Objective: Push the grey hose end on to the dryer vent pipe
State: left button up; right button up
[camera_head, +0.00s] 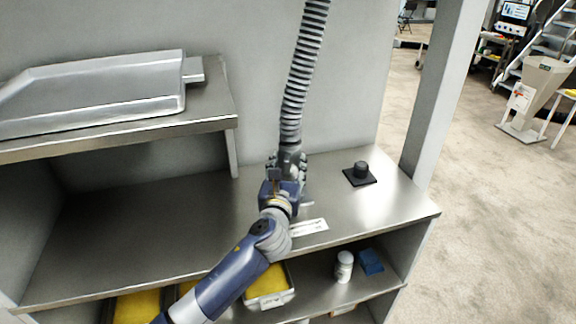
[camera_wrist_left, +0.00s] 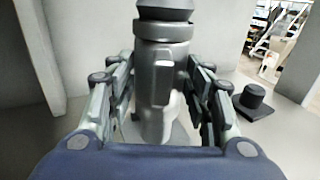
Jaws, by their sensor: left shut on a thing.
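The grey ribbed hose (camera_head: 300,80) hangs down from the top of the head view. Its end sits in my left gripper (camera_head: 288,165), whose fingers are shut on it above the steel shelf. In the left wrist view the smooth grey hose end (camera_wrist_left: 155,75) stands roughly upright between the fingers. A short black pipe stub on a square black plate, apparently the dryer vent pipe (camera_head: 361,169), stands on the shelf to the right of the gripper, apart from the hose. It also shows in the left wrist view (camera_wrist_left: 255,97). The hose's lower opening is hidden.
The steel shelf (camera_head: 130,225) is mostly clear, with a white label (camera_head: 308,227) near the gripper. A metal tray (camera_head: 95,95) lies on the raised left shelf. A grey post (camera_head: 440,90) rises behind the right end. A white bottle (camera_head: 344,266) and blue box (camera_head: 370,261) sit below.

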pick_arm(q)
jog(key=shift+f, duration=0.1)
jog(key=shift+f+b, duration=0.3)
jog(key=shift+f, duration=0.05)
jog(key=shift+f, duration=0.1)
jog(key=shift+f, duration=0.15)
jog(key=shift+f, duration=0.1)
jog(key=shift+f+b, duration=0.35)
jog(key=shift+f, duration=0.1)
jog(key=shift+f, duration=0.2)
dwell(0.6)
jog(key=shift+r, duration=0.1)
